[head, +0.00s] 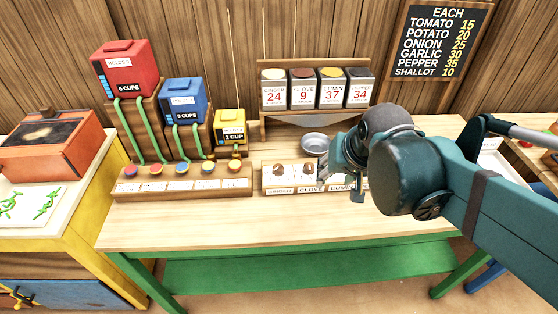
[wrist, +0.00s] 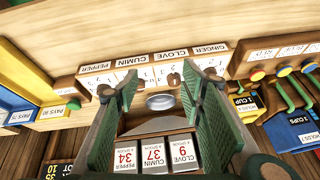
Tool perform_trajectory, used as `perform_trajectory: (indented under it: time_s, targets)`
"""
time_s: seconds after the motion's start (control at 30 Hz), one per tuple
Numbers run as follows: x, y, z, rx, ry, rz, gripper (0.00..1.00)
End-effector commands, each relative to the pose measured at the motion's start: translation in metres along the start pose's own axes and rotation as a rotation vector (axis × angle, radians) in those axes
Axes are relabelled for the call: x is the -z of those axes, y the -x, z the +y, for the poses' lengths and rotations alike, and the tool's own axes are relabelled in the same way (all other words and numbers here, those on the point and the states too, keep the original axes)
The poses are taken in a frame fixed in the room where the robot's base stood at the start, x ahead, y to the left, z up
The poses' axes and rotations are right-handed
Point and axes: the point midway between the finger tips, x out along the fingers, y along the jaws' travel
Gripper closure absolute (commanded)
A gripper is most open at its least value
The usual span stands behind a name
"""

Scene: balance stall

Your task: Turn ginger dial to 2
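The dial panel (head: 265,187) stands on the table in the head view, with labelled brown knobs. The ginger dial (head: 280,170) is at its left end; it also shows in the wrist view (wrist: 210,73), just right of a finger. Its exact setting is too small to read. The clove dial (head: 308,169) is beside it, and lies between the fingers in the wrist view (wrist: 174,79). My gripper (head: 340,185) is open and empty, over the clove and cumin part of the panel, right of the ginger dial. Its fingers (wrist: 160,82) are spread wide. The cumin dial is largely hidden.
A round metal bowl (head: 315,142) sits behind the panel, under the spice dispenser (head: 317,120) with ginger, clove, cumin and pepper canisters. A row of coloured buttons (head: 180,186) and several coloured cup boxes stand to the left. The table front (head: 250,225) is clear.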

Motion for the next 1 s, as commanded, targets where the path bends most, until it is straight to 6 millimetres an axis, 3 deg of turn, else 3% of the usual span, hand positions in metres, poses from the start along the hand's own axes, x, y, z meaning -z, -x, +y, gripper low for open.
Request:
perform_trajectory:
  time_s: [0.5,1.0]
  targets:
    - [0.049,-0.011,-0.041,-0.007,-0.126,-0.119,0.61]
    - [0.081,-0.037,-0.081,-0.036,-0.245,-0.231,0.61]
